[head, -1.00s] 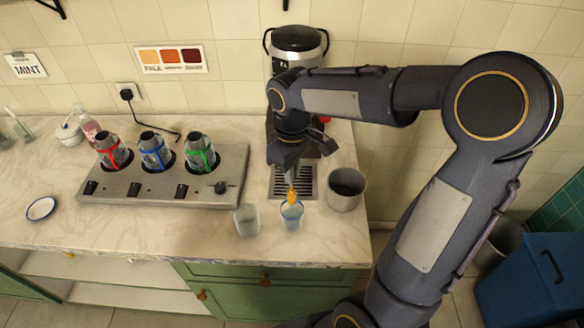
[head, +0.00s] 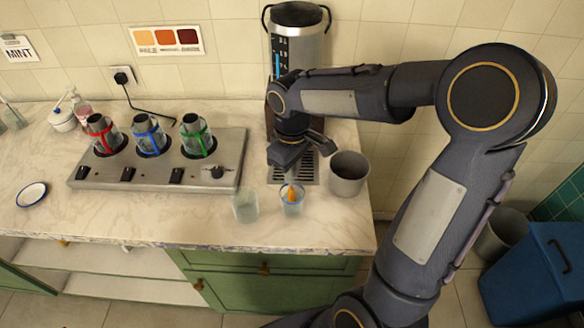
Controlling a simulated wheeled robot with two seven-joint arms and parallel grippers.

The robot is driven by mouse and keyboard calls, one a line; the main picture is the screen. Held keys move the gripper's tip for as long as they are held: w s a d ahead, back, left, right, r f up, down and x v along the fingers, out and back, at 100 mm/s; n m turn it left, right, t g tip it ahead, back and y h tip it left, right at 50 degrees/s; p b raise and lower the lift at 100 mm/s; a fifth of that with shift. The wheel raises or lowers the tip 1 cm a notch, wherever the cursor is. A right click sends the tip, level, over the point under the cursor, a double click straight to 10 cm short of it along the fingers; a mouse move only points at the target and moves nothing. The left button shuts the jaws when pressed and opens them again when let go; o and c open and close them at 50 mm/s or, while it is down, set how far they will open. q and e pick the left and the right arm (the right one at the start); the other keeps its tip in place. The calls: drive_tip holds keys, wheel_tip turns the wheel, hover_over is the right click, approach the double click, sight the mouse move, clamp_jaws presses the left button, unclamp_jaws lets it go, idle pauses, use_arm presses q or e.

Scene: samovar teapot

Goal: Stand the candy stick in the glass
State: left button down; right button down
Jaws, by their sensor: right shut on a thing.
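The candy stick (head: 291,194) is orange and stands roughly upright, with its lower part inside the blue-tinted glass (head: 292,208) near the counter's front edge. My right gripper (head: 291,178) is directly above this glass, pointing down and shut on the stick's upper end. The fingertips are small and partly hidden by the gripper body. I cannot tell whether the stick touches the bottom of the glass. My left gripper is out of view.
A second, clear glass (head: 245,206) stands just left. A grey metal pot (head: 348,174) stands close on the right. Behind are a drip grate (head: 308,170) and a tall samovar (head: 297,45). A burner panel (head: 222,188) with several glass holders is left.

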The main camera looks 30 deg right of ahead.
drive_tip(key=c, duration=1.4)
unclamp_jaws()
drive_tip(key=shift+r, duration=0.1)
wheel_tip(320, 180, up, 8)
drive_tip(key=shift+f, duration=0.15)
drive_tip(key=s+a+f+m+t+y, duration=0.1)
drive_tip(key=s+m+t, duration=0.1)
drive_tip(key=s, duration=0.3)
drive_tip(key=s+a+f+m+t+y, duration=0.1)
drive_tip(key=s+m, duration=0.1)
drive_tip(key=s, duration=0.4)
drive_tip(key=s+a+f+m+t+y, duration=0.1)
drive_tip(key=s+a+m+t, duration=0.1)
drive_tip(key=s, duration=0.4)
drive_tip(key=shift+f+m+t+y, duration=0.3)
drive_tip(key=shift+y, duration=0.1)
